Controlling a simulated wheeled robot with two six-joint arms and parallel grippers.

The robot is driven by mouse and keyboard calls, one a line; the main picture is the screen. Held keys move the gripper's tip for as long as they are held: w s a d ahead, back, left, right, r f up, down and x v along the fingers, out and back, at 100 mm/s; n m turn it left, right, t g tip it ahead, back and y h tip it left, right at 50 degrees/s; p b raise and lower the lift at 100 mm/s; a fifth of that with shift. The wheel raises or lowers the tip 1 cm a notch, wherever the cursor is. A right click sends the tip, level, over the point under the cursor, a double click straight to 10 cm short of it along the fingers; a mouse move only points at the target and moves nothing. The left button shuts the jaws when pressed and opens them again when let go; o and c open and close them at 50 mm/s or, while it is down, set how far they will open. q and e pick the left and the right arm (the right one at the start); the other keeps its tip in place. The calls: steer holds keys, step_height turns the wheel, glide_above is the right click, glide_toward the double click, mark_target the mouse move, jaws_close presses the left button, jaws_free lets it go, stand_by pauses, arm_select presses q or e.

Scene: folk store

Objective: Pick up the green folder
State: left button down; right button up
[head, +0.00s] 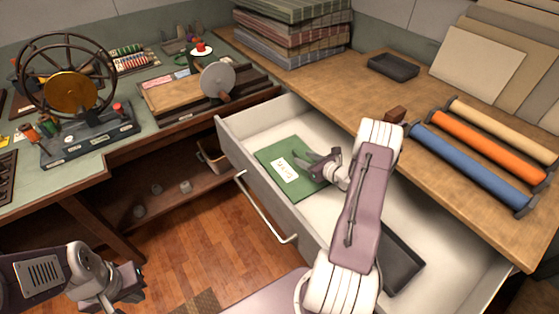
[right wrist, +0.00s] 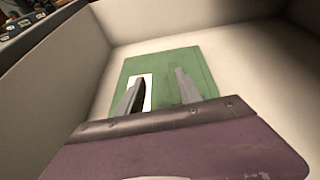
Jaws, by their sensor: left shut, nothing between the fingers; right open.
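The green folder (head: 270,175) lies flat in the open white drawer (head: 240,165), with a white label on its face. In the right wrist view the folder (right wrist: 200,65) lies below the fingers, and its label is partly behind the left finger. My right gripper (head: 318,163) is open above the folder's right part and holds nothing; its fingers (right wrist: 160,88) show spread apart in the right wrist view. I cannot tell whether the fingertips touch the folder. My left gripper (head: 136,280) is shut and empty at the lower left, over the floor, away from the drawer.
A dark tray (head: 402,262) lies in the drawer's near right part, beside my right arm. The drawer walls surround the folder. A wooden counter (head: 345,85) behind holds coloured rolls (head: 480,145) and a dark tray (head: 393,67). A green workbench (head: 60,180) with a wheel device stands left.

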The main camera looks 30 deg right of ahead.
mark_target(303, 159)
steer(key=shift+m+h, duration=0.5)
steer(key=s+d, duration=0.1)
steer(key=s+d+f, duration=0.1)
steer(key=s, duration=0.1)
steer(key=shift+s+d+f, duration=0.1)
steer(key=shift+s, duration=0.1)
steer(key=shift+w, duration=0.1)
steer(key=x, duration=0.4)
steer(key=shift+f, duration=0.1)
steer(key=x, duration=0.5)
steer(key=shift+f, duration=0.1)
jaws_close()
